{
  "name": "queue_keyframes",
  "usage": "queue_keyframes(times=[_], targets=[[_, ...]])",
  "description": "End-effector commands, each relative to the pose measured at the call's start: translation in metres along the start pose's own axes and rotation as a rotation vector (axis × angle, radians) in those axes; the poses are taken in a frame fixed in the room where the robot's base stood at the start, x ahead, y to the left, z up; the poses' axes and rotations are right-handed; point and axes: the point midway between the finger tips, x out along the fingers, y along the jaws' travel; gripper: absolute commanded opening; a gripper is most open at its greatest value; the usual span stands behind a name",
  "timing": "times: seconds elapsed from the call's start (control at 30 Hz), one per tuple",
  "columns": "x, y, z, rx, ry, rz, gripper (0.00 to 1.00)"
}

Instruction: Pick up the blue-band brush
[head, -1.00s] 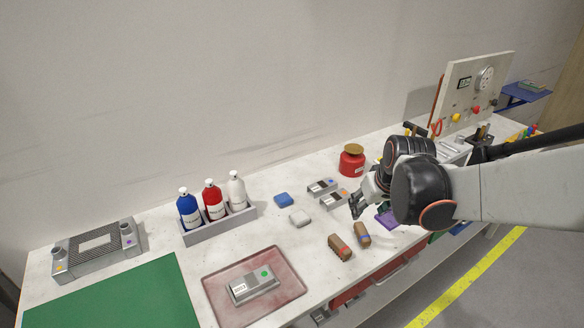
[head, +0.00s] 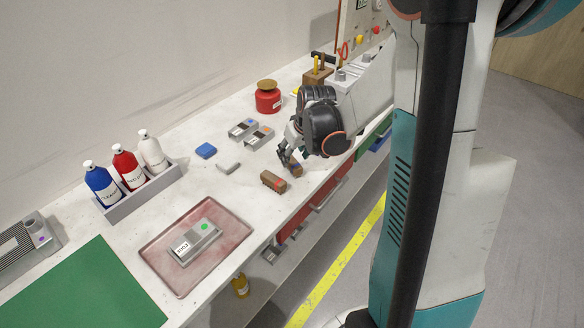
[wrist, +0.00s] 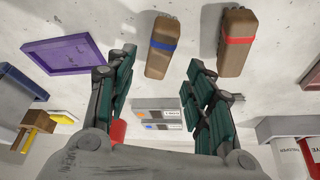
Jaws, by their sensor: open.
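The blue-band brush (wrist: 161,48) is a brown block with a blue band, lying on the bench at the top middle of the wrist view. In the head view it shows as a small brown part (head: 296,169) beside my gripper, which partly hides it. My gripper (head: 286,158) is open and empty, close to this brush. In the wrist view its two green-padded fingers (wrist: 160,66) stand apart, with the brush ahead between them; contact cannot be told.
A red-band brush (wrist: 237,42) lies just right of the blue-band one in the wrist view, also in the head view (head: 272,182). A purple tray (wrist: 62,62) is to the left. Two grey boxes (head: 251,132), a red canister (head: 268,97) and a bottle rack (head: 143,193) share the bench.

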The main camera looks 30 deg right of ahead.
Motion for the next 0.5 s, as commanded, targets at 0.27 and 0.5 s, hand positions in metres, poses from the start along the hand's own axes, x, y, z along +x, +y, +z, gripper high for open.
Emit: queue_keyframes(times=[0.27,0.5], targets=[[0.031,0.002,0.005,0.0,0.0,0.0,0.48],[0.052,0.002,0.004,-0.001,0.0,0.0,0.48]])
